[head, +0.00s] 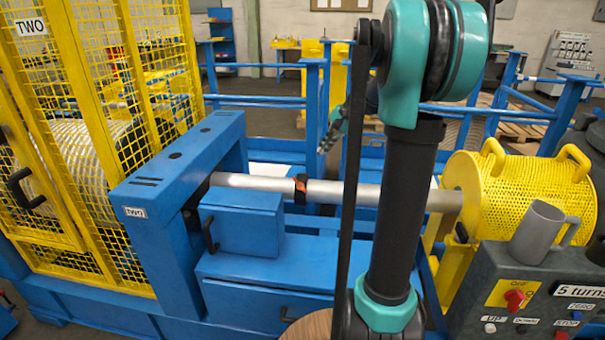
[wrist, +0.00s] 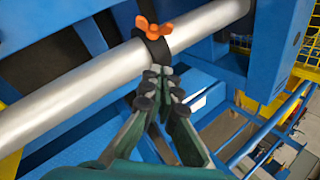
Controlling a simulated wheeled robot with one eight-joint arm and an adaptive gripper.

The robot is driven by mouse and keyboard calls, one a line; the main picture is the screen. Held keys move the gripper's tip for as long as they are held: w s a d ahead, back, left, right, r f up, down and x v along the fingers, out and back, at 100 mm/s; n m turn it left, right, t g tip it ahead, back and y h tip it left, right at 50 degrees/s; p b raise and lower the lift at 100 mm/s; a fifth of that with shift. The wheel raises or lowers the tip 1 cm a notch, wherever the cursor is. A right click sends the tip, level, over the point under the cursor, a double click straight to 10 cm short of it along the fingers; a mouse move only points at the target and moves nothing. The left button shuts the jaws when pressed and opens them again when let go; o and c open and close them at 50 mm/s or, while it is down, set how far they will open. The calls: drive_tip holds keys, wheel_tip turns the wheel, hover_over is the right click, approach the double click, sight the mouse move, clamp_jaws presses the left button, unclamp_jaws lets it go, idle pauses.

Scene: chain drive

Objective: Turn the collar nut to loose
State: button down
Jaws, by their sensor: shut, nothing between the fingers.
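The collar nut (wrist: 152,28) is an orange wing nut on a black collar (wrist: 154,50) around a silver shaft (wrist: 70,82). In the head view the nut (head: 301,184) sits midway along the shaft (head: 340,192), left of my arm. My gripper (wrist: 157,71) is shut and empty, its fingertips just short of the collar in the wrist picture. The nut is apart from the fingers. In the head view my gripper (head: 324,148) shows behind and above the shaft, partly hidden by my arm.
A blue frame (head: 165,185) labelled TWO and a yellow mesh cage (head: 80,60) stand at left. A yellow perforated drum guard (head: 530,190), a grey mug (head: 540,232) and a control panel (head: 500,275) are at right. Blue rails (head: 265,100) stand behind the shaft.

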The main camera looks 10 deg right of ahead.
approach(300, 183)
drive_tip(key=w+f, duration=0.2)
drive_tip(key=w, duration=0.2)
drive_tip(key=a+f, duration=0.1)
drive_tip(key=s+a, duration=0.1)
drive_tip(key=shift+s+a+f, duration=0.15)
drive_tip(key=shift+a+f, duration=0.15)
drive_tip(key=shift+f, duration=0.05)
drive_tip(key=shift+s+a+f, duration=0.1)
drive_tip(key=shift+a+f, duration=0.1)
drive_tip(key=shift+a, duration=0.2)
drive_tip(key=shift+a+n+g+h, duration=0.4)
drive_tip(key=shift+n+g, duration=0.1)
drive_tip(key=shift+n, duration=0.2)
drive_tip(key=shift+w+a+n+g+h, duration=0.25)
drive_tip(key=shift+a+n+g+h, duration=0.2)
drive_tip(key=shift+n+g+h, duration=0.35)
drive_tip(key=shift+a+t, duration=0.1)
drive_tip(key=shift+t, duration=0.2)
drive_tip(key=shift+a, duration=0.1)
